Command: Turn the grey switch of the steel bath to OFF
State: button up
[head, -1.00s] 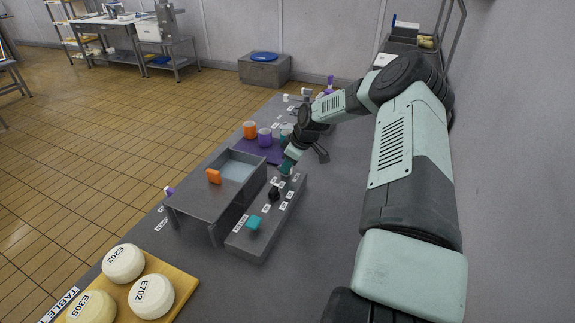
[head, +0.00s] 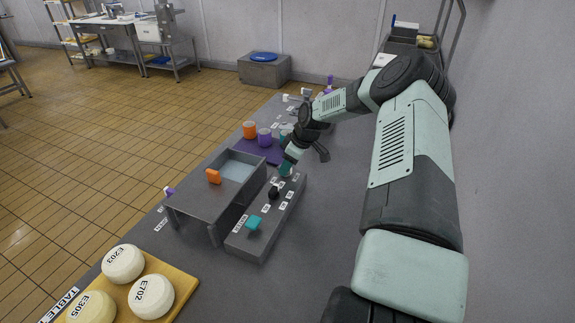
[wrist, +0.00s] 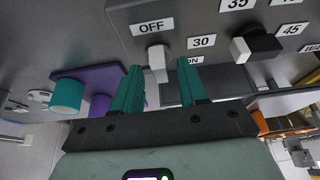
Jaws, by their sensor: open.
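The grey switch (wrist: 157,64) is a small light-grey lever on the dark panel in the wrist view. The OFF label (wrist: 152,27) is above it, and the ON label (wrist: 194,61) is to its right, partly hidden by a finger. My gripper (wrist: 160,70) has its teal fingers apart, one on each side of the switch; I cannot tell whether either touches it. In the head view my gripper (head: 287,169) is at the far end of the control box (head: 262,235), and hides the switch. The steel bath (head: 195,195) stands left of the box.
A black knob (head: 274,192) and a teal knob (head: 254,222) are nearer on the same box. An orange piece (head: 213,176) is on the bath. Orange (head: 249,129) and purple (head: 264,137) cups stand beyond. Cheeses on a board (head: 185,285) lie at the near left.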

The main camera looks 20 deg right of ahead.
jog(key=v, duration=1)
jog(key=shift+r, duration=0.2)
